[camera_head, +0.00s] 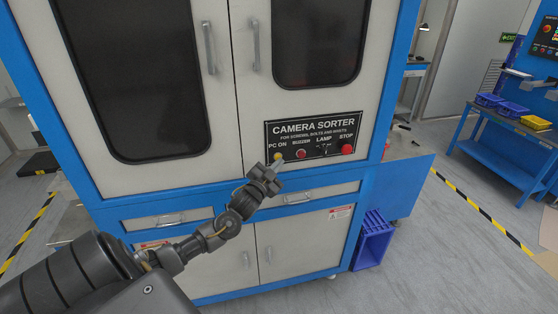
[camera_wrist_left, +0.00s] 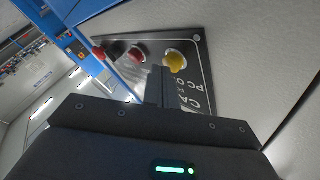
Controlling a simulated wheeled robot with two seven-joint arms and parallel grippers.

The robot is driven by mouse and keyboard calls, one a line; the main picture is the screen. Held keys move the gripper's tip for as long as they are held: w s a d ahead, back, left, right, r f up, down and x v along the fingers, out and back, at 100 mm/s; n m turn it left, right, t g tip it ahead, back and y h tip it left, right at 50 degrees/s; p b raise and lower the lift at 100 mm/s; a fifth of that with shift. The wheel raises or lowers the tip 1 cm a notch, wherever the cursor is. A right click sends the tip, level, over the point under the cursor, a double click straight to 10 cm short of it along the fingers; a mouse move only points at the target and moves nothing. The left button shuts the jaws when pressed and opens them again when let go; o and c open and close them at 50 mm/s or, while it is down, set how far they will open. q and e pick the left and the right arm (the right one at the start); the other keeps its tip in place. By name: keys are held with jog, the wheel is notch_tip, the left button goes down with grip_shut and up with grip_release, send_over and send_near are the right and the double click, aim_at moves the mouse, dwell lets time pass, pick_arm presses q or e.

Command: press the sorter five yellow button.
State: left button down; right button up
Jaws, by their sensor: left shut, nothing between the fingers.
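The sorter (camera_head: 200,175) is a blue and white cabinet with a black panel (camera_head: 313,128) labelled "CAMERA SORTER". The yellow button (camera_head: 278,157) is at the panel's left end, under "PC ON". In the left wrist view the yellow button (camera_wrist_left: 176,62) sits just beyond and to the right of the fingertips. My left gripper (camera_head: 276,166) is shut and empty, its tips close to the yellow button; I cannot tell whether they touch it. The fingers also show in the left wrist view (camera_wrist_left: 158,75). My right gripper is in neither view.
A red buzzer button (camera_head: 301,154), a lamp switch (camera_head: 325,150) and a red stop button (camera_head: 347,149) lie to the right on the panel. Door handles (camera_head: 255,46) stick out above. A blue crate (camera_head: 373,243) stands on the floor at the right.

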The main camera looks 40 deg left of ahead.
pick_arm(q)
jog(key=shift+w+a, duration=0.1)
jog(key=shift+a, duration=0.05)
jog(key=shift+r, duration=0.1)
dwell(0.4)
jog(key=shift+s+d+p, duration=0.55)
jog(key=shift+d, duration=0.2)
jog(key=s+d+p, duration=0.1)
jog(key=d, duration=0.1)
jog(key=s+d+p, duration=0.1)
jog(key=d, duration=0.1)
jog(key=shift+s+p, duration=0.3)
jog(key=shift+s, duration=0.1)
dwell(0.6)
